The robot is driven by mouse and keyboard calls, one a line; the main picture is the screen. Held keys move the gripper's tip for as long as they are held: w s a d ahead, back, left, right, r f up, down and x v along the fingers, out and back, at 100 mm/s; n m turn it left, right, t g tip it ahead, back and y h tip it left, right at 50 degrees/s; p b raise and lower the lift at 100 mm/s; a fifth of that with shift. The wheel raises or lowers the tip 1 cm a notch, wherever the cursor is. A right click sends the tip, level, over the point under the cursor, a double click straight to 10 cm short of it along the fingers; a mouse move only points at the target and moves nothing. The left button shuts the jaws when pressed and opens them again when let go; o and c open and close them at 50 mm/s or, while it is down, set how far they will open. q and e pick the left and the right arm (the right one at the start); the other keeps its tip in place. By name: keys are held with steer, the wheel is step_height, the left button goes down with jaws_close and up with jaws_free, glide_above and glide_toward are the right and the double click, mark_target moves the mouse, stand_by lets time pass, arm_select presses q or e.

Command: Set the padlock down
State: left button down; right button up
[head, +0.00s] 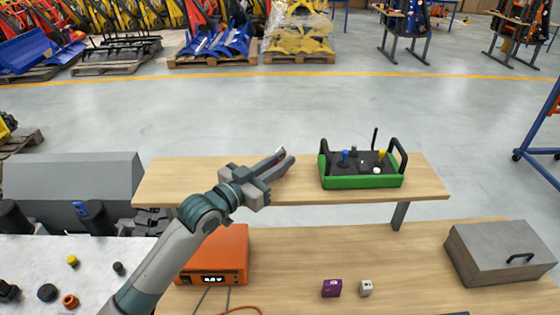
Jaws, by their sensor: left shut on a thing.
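My left gripper (286,156) is above the left part of the raised wooden shelf (225,178), its fingers pointing to the upper right. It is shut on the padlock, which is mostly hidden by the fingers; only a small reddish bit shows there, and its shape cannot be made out. The gripper is left of the green control box and apart from it. I cannot tell how high it is above the shelf. My right gripper is not in view.
A green control box (362,182) with joysticks stands on the shelf. The shelf's right end is clear.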

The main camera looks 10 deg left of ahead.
arm_select(q)
steer(key=c, duration=1.7)
jaws_free()
steer(key=shift+r, duration=0.15)
steer(key=shift+s+a+p, duration=0.35)
steer(key=shift+s, duration=0.15)
steer(key=p+v, duration=0.2)
steer(key=v, duration=0.7)
steer(key=shift+s, duration=0.1)
steer(key=shift+v, duration=0.8)
steer(key=shift+o, duration=0.4)
